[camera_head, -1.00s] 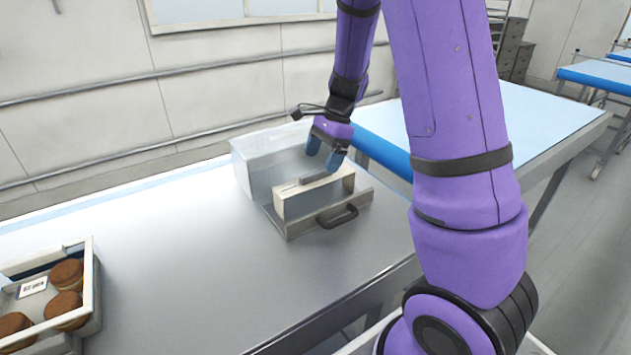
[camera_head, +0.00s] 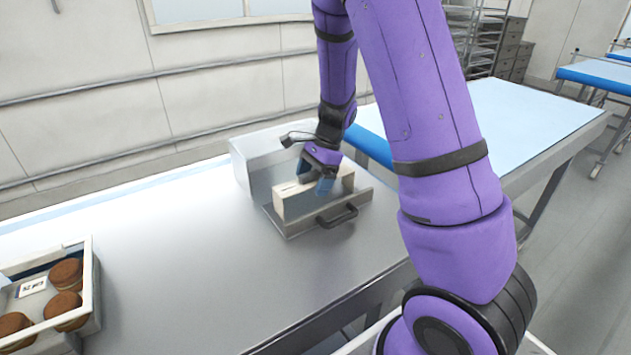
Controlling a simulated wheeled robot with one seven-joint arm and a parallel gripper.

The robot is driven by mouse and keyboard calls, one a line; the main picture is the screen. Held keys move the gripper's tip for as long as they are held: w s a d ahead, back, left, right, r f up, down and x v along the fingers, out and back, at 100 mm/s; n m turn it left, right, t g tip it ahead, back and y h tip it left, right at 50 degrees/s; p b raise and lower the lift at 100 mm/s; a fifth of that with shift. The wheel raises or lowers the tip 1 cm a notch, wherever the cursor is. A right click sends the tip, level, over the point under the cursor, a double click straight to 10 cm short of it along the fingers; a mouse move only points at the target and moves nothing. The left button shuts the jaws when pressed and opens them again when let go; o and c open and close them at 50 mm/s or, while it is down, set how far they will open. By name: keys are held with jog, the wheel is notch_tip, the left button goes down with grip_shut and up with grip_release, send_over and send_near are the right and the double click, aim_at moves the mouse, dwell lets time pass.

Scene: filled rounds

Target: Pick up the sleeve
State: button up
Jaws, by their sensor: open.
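The sleeve looks to be the long pale cream box (camera_head: 291,203) lying in the pulled-out metal drawer (camera_head: 290,230) of a grey metal box on the steel counter. My gripper (camera_head: 315,183) is over the top of the pale box, pointing down. Its blue fingers are apart, one on the far side and one on the near side of the box. I cannot tell whether the fingers touch it. The near finger hides part of the box's front face, and the far finger's tip is hidden.
The grey metal box (camera_head: 250,160) stands right behind the drawer. The drawer's dark handle (camera_head: 338,216) sticks out in front. A tray (camera_head: 88,316) with brown round pieces stands at the left. The counter (camera_head: 190,240) between is clear. A blue-topped table (camera_head: 510,115) is at right.

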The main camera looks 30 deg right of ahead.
jog(key=shift+f, duration=0.25)
dwell(0.3)
jog(key=shift+c, duration=0.4)
jog(key=c, duration=0.9)
